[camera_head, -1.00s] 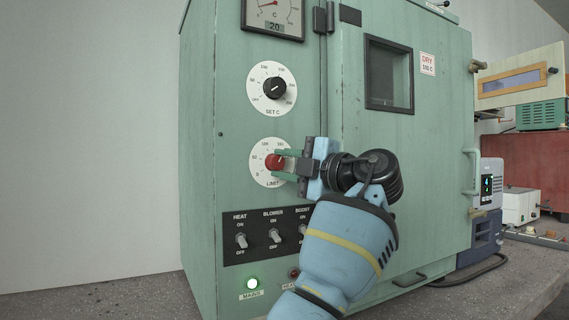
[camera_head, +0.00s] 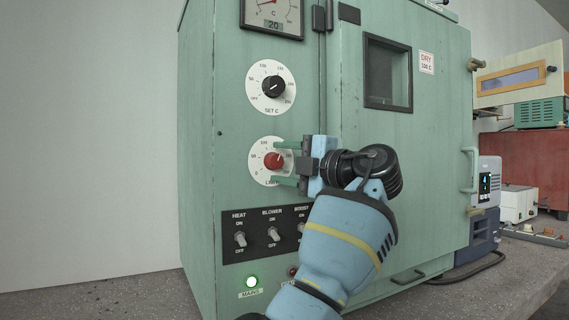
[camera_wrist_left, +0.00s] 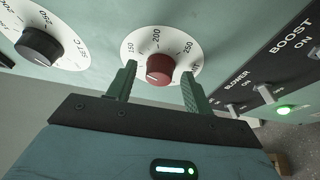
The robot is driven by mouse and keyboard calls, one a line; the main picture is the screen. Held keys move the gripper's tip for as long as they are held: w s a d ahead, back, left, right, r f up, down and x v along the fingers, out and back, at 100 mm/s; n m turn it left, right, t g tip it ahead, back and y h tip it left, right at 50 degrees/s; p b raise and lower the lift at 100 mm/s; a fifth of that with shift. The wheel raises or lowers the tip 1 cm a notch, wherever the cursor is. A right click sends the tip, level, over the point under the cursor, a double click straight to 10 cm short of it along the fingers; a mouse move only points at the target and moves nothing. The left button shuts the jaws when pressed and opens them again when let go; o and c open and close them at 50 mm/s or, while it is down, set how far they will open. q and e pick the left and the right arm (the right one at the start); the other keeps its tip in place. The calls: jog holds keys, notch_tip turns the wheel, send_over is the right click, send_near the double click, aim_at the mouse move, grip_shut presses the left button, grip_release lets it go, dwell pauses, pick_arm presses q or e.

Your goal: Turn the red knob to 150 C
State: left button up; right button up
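The red knob (camera_head: 274,161) sits on a white dial labelled LIMIT on the green oven's front. Its pale pointer mark points up and right in the head view; the finger hides part of the scale there, so I cannot read the exact value. In the left wrist view the red knob (camera_wrist_left: 159,69) shows with 150, 200 and 250 printed around it. My left gripper (camera_head: 287,163) is open, with one finger above and one below the knob. The left wrist view shows its fingertips (camera_wrist_left: 158,82) on both sides of the knob, with gaps. My right gripper is out of view.
A black SET C knob (camera_head: 273,87) is above the red one. A switch panel (camera_head: 268,234) with HEAT, BLOWER and BOOST is below. The green MAINS lamp (camera_head: 252,281) is lit. The oven door (camera_head: 430,150) and its handle are to the right.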

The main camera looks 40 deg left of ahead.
pick_arm(q)
jog(key=d, duration=0.8)
jog(key=shift+f+p, duration=0.25)
jog(key=shift+p, duration=0.2)
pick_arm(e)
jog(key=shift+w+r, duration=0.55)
pick_arm(q)
jog(key=shift+a, duration=0.1)
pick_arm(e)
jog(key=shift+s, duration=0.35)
